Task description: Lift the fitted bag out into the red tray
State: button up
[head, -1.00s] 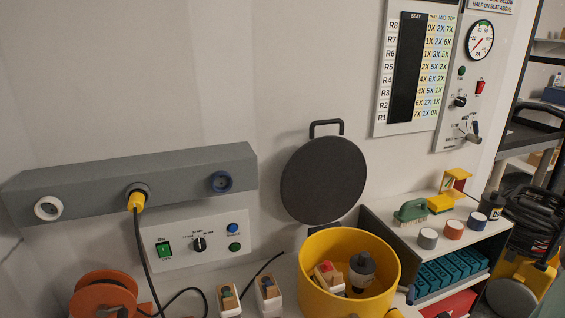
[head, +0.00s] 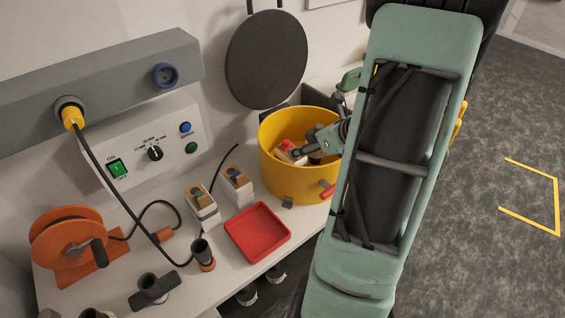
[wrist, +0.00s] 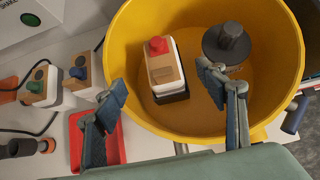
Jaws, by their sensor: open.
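The fitted bag, a white block with a tan top plate and red knob, stands inside the yellow drum (head: 290,193). It shows in the wrist view (wrist: 164,72) and partly in the head view (head: 286,153). My gripper (wrist: 161,80) is open, its two fingers spread on either side of the bag in the picture, apparently with nothing between them. I cannot tell how far above the bag it is. In the head view my arm hides the drum's right side. The red tray (head: 257,234) is empty on the bench left of the drum.
A dark grey cylindrical part (wrist: 227,44) sits in the drum close right of the bag. Two similar blocks with green (head: 201,203) and blue (head: 237,183) knobs stand behind the tray. An orange reel (head: 68,243) and cable lie left. The round lid (head: 266,60) is raised.

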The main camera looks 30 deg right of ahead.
jog(key=b+x, duration=0.1)
jog(key=x, duration=0.9)
jog(key=shift+w+f, duration=0.1)
jog(key=shift+f, duration=0.25)
jog(key=shift+c, duration=0.4)
jog(key=c, duration=1.6)
jog(key=shift+r, duration=0.1)
